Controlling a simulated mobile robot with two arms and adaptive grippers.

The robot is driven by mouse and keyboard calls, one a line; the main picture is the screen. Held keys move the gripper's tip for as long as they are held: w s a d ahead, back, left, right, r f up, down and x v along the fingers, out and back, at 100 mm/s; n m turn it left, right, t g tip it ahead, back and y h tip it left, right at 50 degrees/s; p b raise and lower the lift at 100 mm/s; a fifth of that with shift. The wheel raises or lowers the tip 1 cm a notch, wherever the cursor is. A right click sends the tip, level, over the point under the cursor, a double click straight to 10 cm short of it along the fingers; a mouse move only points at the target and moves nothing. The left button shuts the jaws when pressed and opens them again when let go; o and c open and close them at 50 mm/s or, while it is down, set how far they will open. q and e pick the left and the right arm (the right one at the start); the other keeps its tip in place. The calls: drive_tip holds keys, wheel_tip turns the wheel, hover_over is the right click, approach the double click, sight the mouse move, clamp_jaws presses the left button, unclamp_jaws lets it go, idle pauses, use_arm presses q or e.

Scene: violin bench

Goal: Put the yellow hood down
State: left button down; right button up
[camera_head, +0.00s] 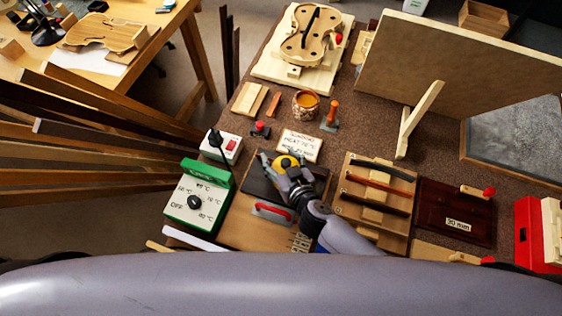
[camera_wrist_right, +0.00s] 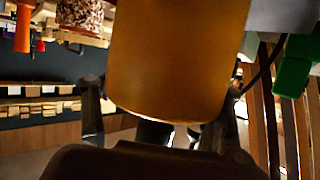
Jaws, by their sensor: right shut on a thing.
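The yellow hood (camera_head: 286,162) is in my right gripper (camera_head: 288,172), over the back part of a dark plate (camera_head: 313,182) in the head view. In the right wrist view the hood (camera_wrist_right: 180,60) is a large amber rounded body between the two dark fingers, which are shut on it. Its lower rim faces the wrist camera. I cannot tell whether the hood touches anything below. My left gripper is not in view.
A green and white temperature dial box (camera_head: 194,203) and a switch box (camera_head: 222,146) stand to the left. A sign (camera_head: 299,145) lies just behind the hood, and a basket (camera_head: 306,103) farther back. A wooden tool rack (camera_head: 378,192) is to the right.

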drive_tip(key=shift+f, duration=0.75)
drive_tip(key=shift+f, duration=0.15)
drive_tip(key=o, duration=1.3)
drive_tip(key=shift+o, duration=0.2)
drive_tip(key=shift+r, duration=0.25)
drive_tip(key=v, duration=1.2)
drive_tip(key=shift+p, duration=0.35)
drive_tip(key=shift+f, duration=0.1)
